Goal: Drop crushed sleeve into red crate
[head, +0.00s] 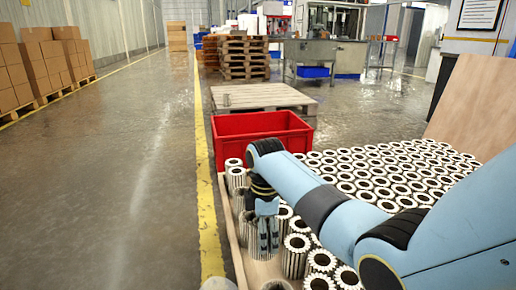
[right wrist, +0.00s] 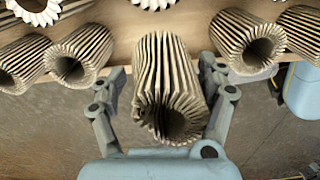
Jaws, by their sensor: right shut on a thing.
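A crushed pleated sleeve (right wrist: 168,85) fills the middle of the right wrist view, its pleats bent and bunched at the near end. My right gripper (right wrist: 163,70) is shut on this sleeve, one finger on each side. In the head view the right gripper (head: 265,234) points down at the left edge of the packed sleeves and partly hides what it holds. The red crate (head: 262,143) stands beyond the gripper, behind the far left corner of the sleeve rows; the part of its floor that shows looks empty. My left gripper is not in view.
Many upright white-ended pleated sleeves (head: 385,171) fill the table to the right. A wooden table edge (head: 233,235) runs along their left. A pallet (head: 262,97) lies behind the crate.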

